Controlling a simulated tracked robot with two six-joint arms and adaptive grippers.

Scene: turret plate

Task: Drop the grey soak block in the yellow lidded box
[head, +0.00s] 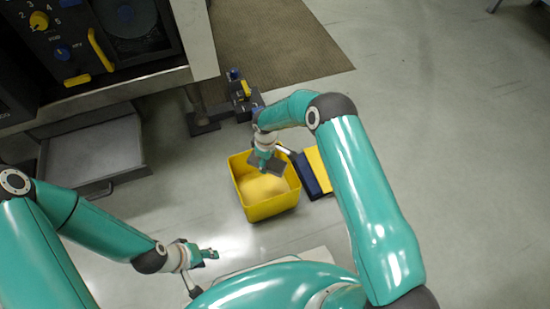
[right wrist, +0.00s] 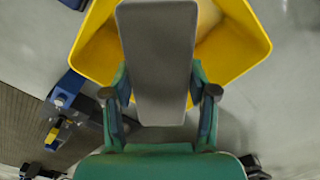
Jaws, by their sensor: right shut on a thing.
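The grey soak block (head: 266,163) is a flat slab held in my right gripper (head: 264,154), over the opening of the yellow box (head: 272,208). In the right wrist view the block (right wrist: 158,50) stands between the two fingers, with the yellow box (right wrist: 240,40) behind it. The box is open at the top and a pale yellow rounded mass (head: 262,188) shows inside. A dark blue and yellow panel (head: 317,170) lies beside the box on its right; I cannot tell whether it is the lid. My left gripper (head: 208,254) is low at left, away from the box; its jaws are unclear.
A dark machine with knobs and yellow handles (head: 90,50) stands at the upper left, with a grey drawer or tray (head: 95,158) below it. A small dark device with blue and yellow parts (head: 240,95) is behind the box. Open floor (head: 450,130) lies to the right.

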